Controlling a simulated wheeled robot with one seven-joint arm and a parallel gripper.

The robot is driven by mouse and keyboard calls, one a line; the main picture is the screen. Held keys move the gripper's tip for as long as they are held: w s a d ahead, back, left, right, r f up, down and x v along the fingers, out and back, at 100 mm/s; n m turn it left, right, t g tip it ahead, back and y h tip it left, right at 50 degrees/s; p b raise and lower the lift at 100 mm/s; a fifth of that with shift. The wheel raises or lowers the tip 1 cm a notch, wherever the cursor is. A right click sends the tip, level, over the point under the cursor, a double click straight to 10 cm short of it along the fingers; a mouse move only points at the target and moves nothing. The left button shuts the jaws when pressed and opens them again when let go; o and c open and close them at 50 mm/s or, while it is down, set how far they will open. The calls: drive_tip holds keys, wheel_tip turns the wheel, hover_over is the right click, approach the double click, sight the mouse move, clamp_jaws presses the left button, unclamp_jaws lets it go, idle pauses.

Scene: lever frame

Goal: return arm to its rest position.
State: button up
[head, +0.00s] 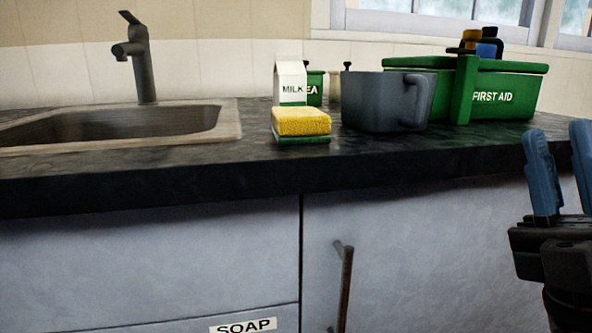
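The right finger is partly cut off by the picture edge. My gripper touches none of the things on the counter. Most of my arm is outside the view.
On the dark counter (190,182) stand a yellow-green sponge (301,123), a milk carton (290,84), a grey mug (375,102) and a green first aid box (515,95). A sink (120,123) is at left. A cabinet handle (345,285) sticks out below.

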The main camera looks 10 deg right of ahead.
drive_tip(key=s+a+f+m+g+h, duration=0.25)
drive_tip(key=s+f+m+h, duration=0.2)
drive_tip(key=f+m, duration=0.35)
drive_tip(key=s+a+f+m+g+h, duration=0.2)
drive_tip(key=s+f+m+g+h, duration=0.25)
drive_tip(key=f+m, duration=0.35)
drive_tip(key=s+a+f+m+g+h, duration=0.2)
drive_tip(key=s+f+m+h, duration=0.3)
drive_tip(key=f, duration=0.5)
drive_tip(key=s+f+m+g+y, duration=0.2)
drive_tip(key=s+f+g, duration=0.35)
drive_tip(key=s, duration=0.45)
wheel_tip(320, 180, up, 30)
drive_tip(key=p, duration=3)
drive_tip(key=shift+w+f+t, duration=0.25)
drive_tip(key=shift+w+t, duration=0.1)
